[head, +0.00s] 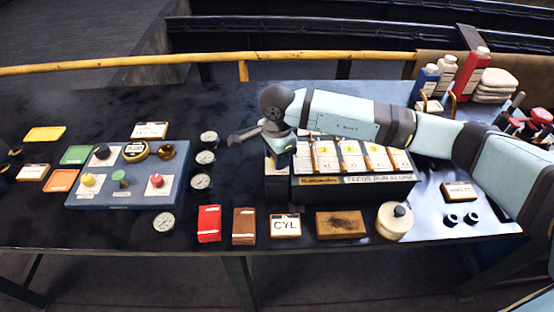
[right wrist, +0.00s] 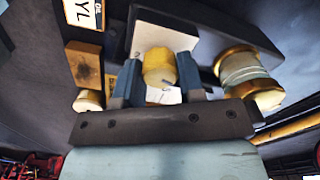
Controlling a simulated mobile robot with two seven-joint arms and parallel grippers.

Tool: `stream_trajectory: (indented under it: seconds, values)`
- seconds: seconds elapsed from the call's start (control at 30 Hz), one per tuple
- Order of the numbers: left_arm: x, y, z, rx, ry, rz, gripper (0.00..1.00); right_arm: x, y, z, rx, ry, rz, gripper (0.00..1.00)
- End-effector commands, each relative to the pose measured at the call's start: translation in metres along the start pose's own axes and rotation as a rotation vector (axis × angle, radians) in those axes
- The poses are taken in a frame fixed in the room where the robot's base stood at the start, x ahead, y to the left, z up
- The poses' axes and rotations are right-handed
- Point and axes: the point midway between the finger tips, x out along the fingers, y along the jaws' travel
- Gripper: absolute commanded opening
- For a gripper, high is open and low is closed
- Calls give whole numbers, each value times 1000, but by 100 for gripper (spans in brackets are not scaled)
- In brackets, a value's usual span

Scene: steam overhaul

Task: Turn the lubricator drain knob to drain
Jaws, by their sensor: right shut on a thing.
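The lubricator (head: 345,193) is a dark box with a row of white-and-yellow marked panels and brass columns, on the dark table. My right arm reaches over it from the right. My right gripper (head: 279,160) points down at the box's left end. In the right wrist view, the gripper (right wrist: 158,82) is shut on a round yellow knob (right wrist: 159,66), one blue-grey finger on each side. A white plate (right wrist: 165,37) lies behind the knob; its markings cannot be read. In the head view the arm and gripper hide the knob. My left gripper is not in view.
A blue panel (head: 128,191) with coloured knobs stands left, beside several gauges (head: 201,181). A red box (head: 209,223), a CYL box (head: 285,226), a wooden block (head: 340,225) and a cream round pot (head: 394,221) line the front. Bottles (head: 470,70) stand back right.

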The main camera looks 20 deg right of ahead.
Motion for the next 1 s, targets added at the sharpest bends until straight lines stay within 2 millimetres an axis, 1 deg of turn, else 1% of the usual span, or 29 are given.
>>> stream_trajectory:
  seconds: [0.03,0.43,1.0]
  values:
    - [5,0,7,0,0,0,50,3,-1,0,43,-1,-2,12]
    - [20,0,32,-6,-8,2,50,2,-1,0,424,-1,-3,12]
    - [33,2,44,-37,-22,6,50,1,0,0,957,-1,-2,12]
